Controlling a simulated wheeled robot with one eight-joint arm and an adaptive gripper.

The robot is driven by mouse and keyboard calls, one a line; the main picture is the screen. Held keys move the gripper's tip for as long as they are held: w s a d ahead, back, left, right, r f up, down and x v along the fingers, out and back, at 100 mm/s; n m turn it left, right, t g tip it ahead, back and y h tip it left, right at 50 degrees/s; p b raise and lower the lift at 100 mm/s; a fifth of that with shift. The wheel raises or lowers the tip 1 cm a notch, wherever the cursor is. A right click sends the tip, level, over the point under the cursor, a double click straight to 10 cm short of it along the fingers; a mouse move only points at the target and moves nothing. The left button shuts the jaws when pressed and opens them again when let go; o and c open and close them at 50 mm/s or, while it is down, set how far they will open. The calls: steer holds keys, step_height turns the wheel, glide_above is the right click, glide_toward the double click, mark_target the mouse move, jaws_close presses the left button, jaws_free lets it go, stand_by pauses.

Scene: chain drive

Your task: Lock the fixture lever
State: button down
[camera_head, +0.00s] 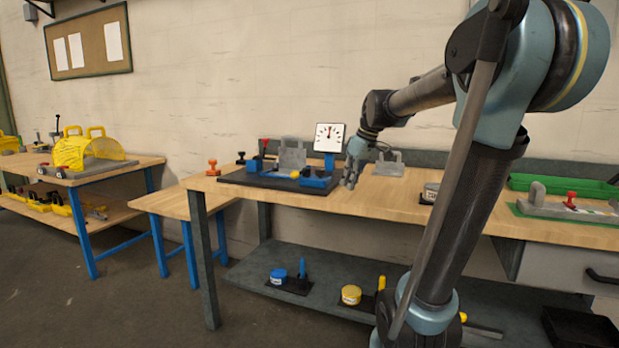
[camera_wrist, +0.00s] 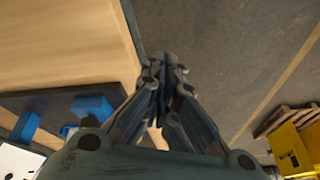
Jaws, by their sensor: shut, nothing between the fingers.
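The fixture (camera_head: 232,177) is a dark base plate on the near-left part of the workbench, with blue blocks (camera_head: 318,183) and a yellow part (camera_head: 285,170) on it. A small red-topped upright part (camera_head: 264,145) stands at its back left; I cannot tell for sure whether it is the lever. My gripper (camera_head: 351,181) points down just right of the fixture, apart from the red-topped part. In the wrist view my gripper (camera_wrist: 165,65) has its fingers together and empty. That view also shows the fixture's dark plate (camera_wrist: 60,103) and a blue block (camera_wrist: 92,108) at lower left.
A dial gauge (camera_head: 329,137) stands behind the fixture. A grey handled plate (camera_head: 389,168) is right of my gripper. An orange knobbed piece (camera_head: 213,168) sits at the bench's left end. A green tray (camera_head: 560,186) lies at right.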

mark_target(301, 173)
steer(key=w+a+r+n, duration=0.2)
steer(key=w+a+r, duration=0.1)
steer(key=w, duration=0.3)
steer(key=w+a+r+n+y, duration=0.1)
steer(key=w+a+r+n, duration=0.1)
steer(key=w, duration=0.5)
steer(key=shift+a+r+n+y, duration=0.3)
steer(key=shift+a+r, duration=0.15)
steer(key=shift+a, duration=0.05)
steer(key=shift+f, duration=0.1)
steer(key=x, duration=1)
steer(key=shift+s, duration=0.1)
steer(key=shift+w+a+r, duration=0.15)
steer(key=shift+w+a, duration=0.05)
steer(key=shift+a, duration=0.35)
steer(key=shift+w+a+r, duration=0.15)
steer(key=shift+a, duration=0.45)
steer(key=shift+w+a+r, duration=0.15)
steer(key=shift+w+a, duration=0.1)
steer(key=shift+a, duration=0.45)
steer(key=shift+d, duration=0.15)
